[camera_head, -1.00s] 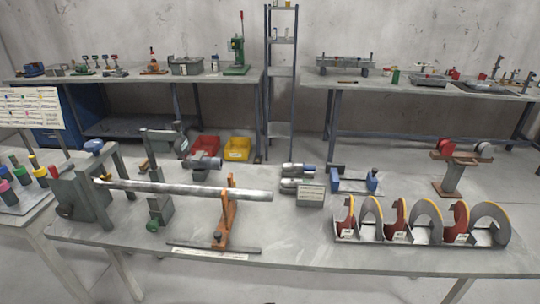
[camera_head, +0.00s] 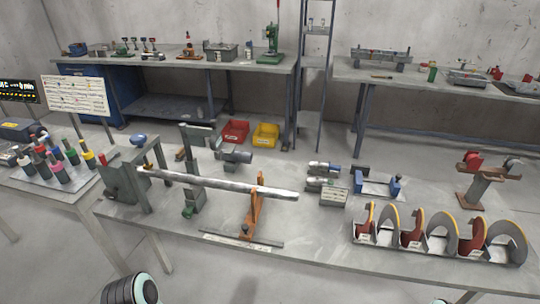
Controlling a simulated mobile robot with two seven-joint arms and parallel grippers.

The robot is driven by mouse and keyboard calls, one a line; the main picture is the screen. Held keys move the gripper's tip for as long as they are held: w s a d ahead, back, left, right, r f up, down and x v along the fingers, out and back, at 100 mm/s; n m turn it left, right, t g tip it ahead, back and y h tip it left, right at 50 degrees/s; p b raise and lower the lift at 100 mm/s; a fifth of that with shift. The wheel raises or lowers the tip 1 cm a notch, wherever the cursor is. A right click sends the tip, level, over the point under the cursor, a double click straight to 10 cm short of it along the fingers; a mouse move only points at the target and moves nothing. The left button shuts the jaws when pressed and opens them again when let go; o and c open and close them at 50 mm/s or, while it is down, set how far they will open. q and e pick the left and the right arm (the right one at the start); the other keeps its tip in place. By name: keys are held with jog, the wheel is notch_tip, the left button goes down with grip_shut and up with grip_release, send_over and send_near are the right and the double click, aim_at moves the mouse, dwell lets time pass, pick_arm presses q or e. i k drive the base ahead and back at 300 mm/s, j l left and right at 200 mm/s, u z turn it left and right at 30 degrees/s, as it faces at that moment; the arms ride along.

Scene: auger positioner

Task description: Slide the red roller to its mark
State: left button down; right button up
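A red wheel-like roller (camera_head: 473,160) and a grey roller (camera_head: 511,166) sit on top of a brown pedestal (camera_head: 476,190) at the right of the workbench. An orange-red stand (camera_head: 254,207) holds up a long grey bar (camera_head: 225,184) near its right end. The stand's foot is by a thin dark rail (camera_head: 262,243), with a white label strip (camera_head: 228,241) in front. I cannot make out a mark. Neither gripper shows; dark rounded parts of my own body show at the bottom edge.
A rack of red and grey curved auger pieces (camera_head: 440,245) fills the right front of the workbench (camera_head: 320,255). A grey frame (camera_head: 122,185) holds the bar's left end. A side table (camera_head: 45,190) with coloured-cap bottles stands at left. Yellow (camera_head: 265,136) and red bins (camera_head: 235,131) lie behind.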

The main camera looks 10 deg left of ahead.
aim_at(471, 160)
jog(key=l+u, duration=0.2)
jog(key=u, duration=0.15)
jog(key=l+u, duration=0.15)
jog(key=u, duration=0.2)
jog(key=l+u, duration=0.15)
jog(key=u, duration=0.2)
jog(key=k+l+u, duration=0.15)
jog(key=l, duration=0.2)
jog(key=k+l+u, duration=0.35)
jog(key=l, duration=0.25)
jog(key=k+l+u, duration=0.1)
jog(key=k+l, duration=0.2)
jog(key=l, duration=0.15)
jog(key=k+l+u, duration=0.1)
jog(key=k+l, duration=0.2)
jog(key=l, duration=0.15)
jog(key=k+l, duration=0.4)
jog(key=l, duration=0.15)
jog(key=k+l, duration=0.45)
jog(key=k, duration=0.9)
jog(key=k+u, duration=0.1)
jog(key=u, duration=0.35)
jog(key=k+u, duration=0.1)
jog(key=u, duration=0.35)
jog(key=k+u, duration=0.1)
jog(key=u, duration=0.3)
jog(key=l+u, duration=0.1)
jog(key=l, duration=0.35)
jog(key=k+l+u, duration=0.1)
jog(key=l, duration=0.4)
